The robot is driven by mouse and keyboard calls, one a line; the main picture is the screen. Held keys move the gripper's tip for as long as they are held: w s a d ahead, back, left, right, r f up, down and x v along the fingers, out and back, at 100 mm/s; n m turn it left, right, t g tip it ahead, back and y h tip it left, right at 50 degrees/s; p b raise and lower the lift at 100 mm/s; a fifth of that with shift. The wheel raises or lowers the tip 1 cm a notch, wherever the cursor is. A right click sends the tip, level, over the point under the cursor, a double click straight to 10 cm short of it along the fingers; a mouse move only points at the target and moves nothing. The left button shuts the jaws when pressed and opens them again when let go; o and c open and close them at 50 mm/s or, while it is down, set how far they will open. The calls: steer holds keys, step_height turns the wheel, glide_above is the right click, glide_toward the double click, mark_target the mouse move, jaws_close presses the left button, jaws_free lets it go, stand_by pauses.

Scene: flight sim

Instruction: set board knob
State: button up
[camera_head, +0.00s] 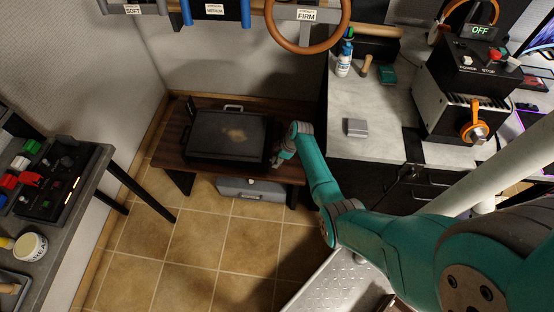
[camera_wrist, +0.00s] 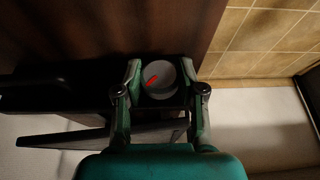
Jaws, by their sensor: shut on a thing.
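The dark, flat board (camera_head: 205,148) lies on a low wooden bench, with a light brown smudge on its top and light handles. My gripper (camera_head: 277,160) is at the board's right side in the head view. The fingers are shut on the knob from both sides. The red mark slants from lower left to upper right. The knob is not clearly seen in the head view, where my gripper covers that spot.
The low wooden bench (camera_head: 172,131) stands against the wall, with a grey box (camera_head: 250,190) below it. A control panel (camera_head: 45,190) is on the left table. A grey counter (camera_head: 372,110) with a bottle is at the right. The tiled floor (camera_head: 190,240) is open in front.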

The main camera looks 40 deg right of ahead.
stand_by(0.3)
steer(key=o, duration=1.1)
steer(key=shift+o, duration=0.2)
steer(key=v, duration=1.2)
